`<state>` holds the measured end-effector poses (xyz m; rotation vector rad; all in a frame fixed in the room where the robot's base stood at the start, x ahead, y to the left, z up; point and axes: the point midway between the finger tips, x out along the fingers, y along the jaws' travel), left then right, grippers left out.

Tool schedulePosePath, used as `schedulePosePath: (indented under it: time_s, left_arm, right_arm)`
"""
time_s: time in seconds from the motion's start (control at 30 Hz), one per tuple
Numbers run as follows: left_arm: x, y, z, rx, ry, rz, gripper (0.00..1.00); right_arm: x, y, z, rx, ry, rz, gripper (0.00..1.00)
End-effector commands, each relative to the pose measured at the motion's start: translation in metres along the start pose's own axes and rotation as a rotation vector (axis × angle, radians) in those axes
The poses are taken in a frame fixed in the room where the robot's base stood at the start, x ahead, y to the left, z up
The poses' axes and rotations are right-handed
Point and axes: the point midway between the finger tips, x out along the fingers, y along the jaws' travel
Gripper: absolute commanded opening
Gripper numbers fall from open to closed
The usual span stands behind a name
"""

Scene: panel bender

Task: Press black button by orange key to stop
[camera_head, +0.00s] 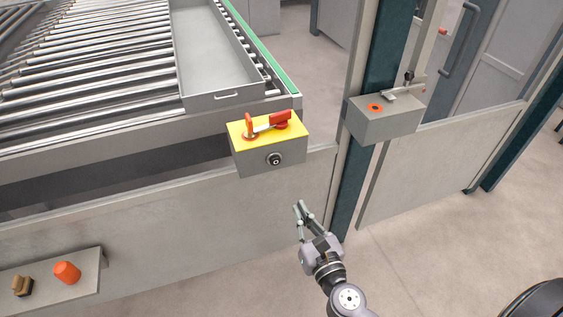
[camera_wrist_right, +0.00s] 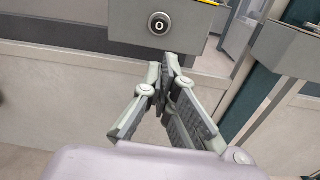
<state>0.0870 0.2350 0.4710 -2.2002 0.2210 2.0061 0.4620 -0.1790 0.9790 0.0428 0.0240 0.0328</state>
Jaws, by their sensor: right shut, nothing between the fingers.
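The black button (camera_head: 275,159) is round with a white mark and sits on the front face of a grey box (camera_head: 252,166) with a yellow top. The orange-red key (camera_head: 250,127) stands on that yellow top, beside a red handle (camera_head: 280,119). My right gripper (camera_head: 302,207) is below and slightly right of the button, apart from it, shut and empty. In the right wrist view the button (camera_wrist_right: 159,24) shows above the closed fingertips (camera_wrist_right: 171,62). My left gripper is not in view.
A roller conveyor (camera_head: 90,60) with a grey tray fills the upper left. A second grey box (camera_head: 385,123) with an orange ring hangs on a dark post at right. A shelf (camera_head: 95,282) with an orange object is at lower left.

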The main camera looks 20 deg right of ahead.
Motion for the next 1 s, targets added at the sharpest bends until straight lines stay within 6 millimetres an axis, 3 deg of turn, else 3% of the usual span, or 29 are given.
schedulePosePath:
  time_s: [0.1, 0.57, 1.0]
  left_arm:
    - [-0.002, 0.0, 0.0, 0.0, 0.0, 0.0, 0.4]
    - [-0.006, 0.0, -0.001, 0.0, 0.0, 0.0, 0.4]
    - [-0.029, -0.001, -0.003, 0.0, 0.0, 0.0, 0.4]
  right_arm:
    - [-0.001, 0.001, 0.013, -0.043, -0.023, 0.002, 0.0]
    - [0.009, 0.001, 0.015, -0.045, -0.025, 0.001, 0.0]
    - [0.096, 0.001, 0.018, -0.044, -0.026, 0.0, 0.0]
